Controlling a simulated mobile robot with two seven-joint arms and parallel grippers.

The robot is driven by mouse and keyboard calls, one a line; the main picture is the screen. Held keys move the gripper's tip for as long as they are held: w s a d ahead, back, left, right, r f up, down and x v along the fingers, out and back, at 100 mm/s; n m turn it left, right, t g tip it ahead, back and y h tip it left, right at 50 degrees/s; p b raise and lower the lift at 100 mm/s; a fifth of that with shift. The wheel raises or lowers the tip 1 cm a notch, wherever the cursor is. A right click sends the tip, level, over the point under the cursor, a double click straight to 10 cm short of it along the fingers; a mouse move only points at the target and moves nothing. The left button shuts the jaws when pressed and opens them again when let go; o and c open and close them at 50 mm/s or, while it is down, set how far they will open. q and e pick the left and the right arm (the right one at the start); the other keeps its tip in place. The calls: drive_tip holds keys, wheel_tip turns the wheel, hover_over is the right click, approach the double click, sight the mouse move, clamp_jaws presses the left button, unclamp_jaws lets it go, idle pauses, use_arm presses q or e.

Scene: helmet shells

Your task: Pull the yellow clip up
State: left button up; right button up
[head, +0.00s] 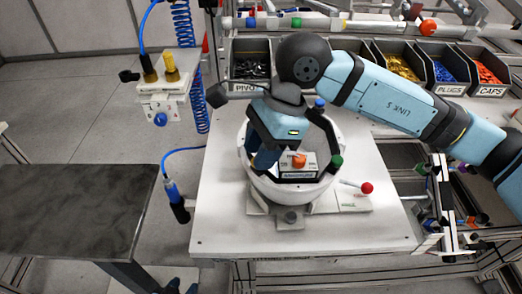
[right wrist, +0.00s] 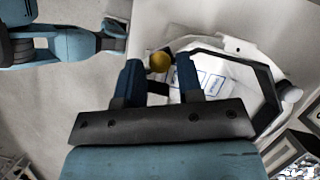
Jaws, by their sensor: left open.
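The yellow clip shows as a round yellow knob (right wrist: 159,62) in the right wrist view, at the edge of the white helmet shell (head: 252,187). My right gripper (right wrist: 161,74) has its two blue fingers apart, with the knob in the gap near their tips. No firm grip shows. In the head view my right arm comes in from the right, and its gripper (head: 265,158) points down over the shell's left side, hiding the yellow clip. My left gripper (right wrist: 115,35) appears at the upper left of the right wrist view, small, open and apart from the shell.
Blue (head: 319,102), green (head: 336,161) and orange (head: 299,160) knobs sit around the shell. A red-knobbed lever (head: 366,187) is at its right. Parts bins (head: 250,85) line the back. The white table (head: 300,238) is clear in front.

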drive_tip(key=shift+o, duration=0.8)
drive_tip(key=shift+s, duration=0.1)
drive_tip(key=b+v, duration=0.1)
drive_tip(key=v, duration=1.2)
drive_tip(key=shift+r+b, duration=0.3)
drive_tip(key=shift+r, duration=0.05)
drive_tip(key=shift+d+f, duration=0.1)
drive_tip(key=shift+d, duration=0.05)
